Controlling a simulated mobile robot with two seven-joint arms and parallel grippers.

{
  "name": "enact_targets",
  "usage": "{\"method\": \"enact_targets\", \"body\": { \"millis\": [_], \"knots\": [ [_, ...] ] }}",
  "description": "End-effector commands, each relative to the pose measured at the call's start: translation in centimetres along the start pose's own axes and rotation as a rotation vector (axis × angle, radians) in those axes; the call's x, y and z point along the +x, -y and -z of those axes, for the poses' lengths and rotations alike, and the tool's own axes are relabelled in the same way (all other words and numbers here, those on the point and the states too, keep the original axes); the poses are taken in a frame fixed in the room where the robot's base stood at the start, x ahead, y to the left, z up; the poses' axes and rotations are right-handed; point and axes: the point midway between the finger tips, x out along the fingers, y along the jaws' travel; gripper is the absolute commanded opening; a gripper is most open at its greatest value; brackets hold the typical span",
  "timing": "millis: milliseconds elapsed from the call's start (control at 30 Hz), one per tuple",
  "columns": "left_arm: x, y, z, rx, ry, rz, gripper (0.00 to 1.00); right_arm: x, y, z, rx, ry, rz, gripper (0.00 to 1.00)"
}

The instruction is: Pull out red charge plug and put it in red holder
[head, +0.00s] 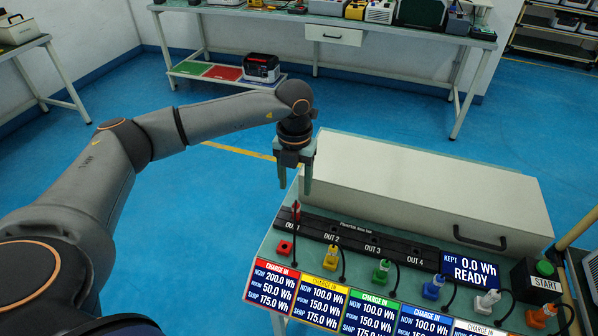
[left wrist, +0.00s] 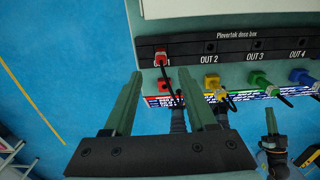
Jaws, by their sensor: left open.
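The red charge plug (head: 296,211) stands in the first socket of the black strip (head: 345,238), left of OUT 2; it also shows in the left wrist view (left wrist: 160,58) with a black cable. The red holder (head: 285,248) is a small red block with a dark opening, just in front of the plug. It is partly visible in the left wrist view (left wrist: 160,86). My left gripper (head: 295,188) is open and empty, fingers pointing down, above and behind the plug. In the left wrist view its fingers (left wrist: 160,82) are spread wide.
Yellow (head: 330,260), green (head: 381,271), blue (head: 433,288), white and orange plugs stand to the right with black cables. Charge displays line the front edge. A large white box (head: 430,185) stands behind the strip. Blue floor is free to the left.

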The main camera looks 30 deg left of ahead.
Motion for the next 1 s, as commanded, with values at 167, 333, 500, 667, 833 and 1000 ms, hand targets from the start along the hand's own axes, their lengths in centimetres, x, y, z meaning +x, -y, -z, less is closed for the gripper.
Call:
{"method": "enact_targets", "body": {
  "millis": [167,333,500,667,833,1000],
  "knots": [
    [3.7,0.1,0.1,0.002,-0.005,0.0,0.57,-0.3,0.0,0.3,0.0,0.0,0.0,0.0],
    [6.7,0.1,0.1,0.003,-0.004,0.001,0.57,-0.5,0.0,0.5,0.0,0.0,0.0,0.0],
    [8.6,0.1,0.1,0.003,-0.002,0.003,0.57,-0.5,0.0,0.6,0.0,0.0,0.0,0.0],
    [9.3,0.2,0.1,0.005,0.0,0.003,0.57,-0.5,0.0,0.6,0.0,0.0,0.0,0.0],
    [9.4,0.2,0.1,0.005,0.0,0.003,0.57,-0.5,0.0,0.6,0.0,0.0,0.0,0.0],
    [9.3,0.2,0.1,0.004,0.0,0.004,0.48,-0.5,0.0,0.6,0.0,0.0,0.0,0.0]
  ]
}}
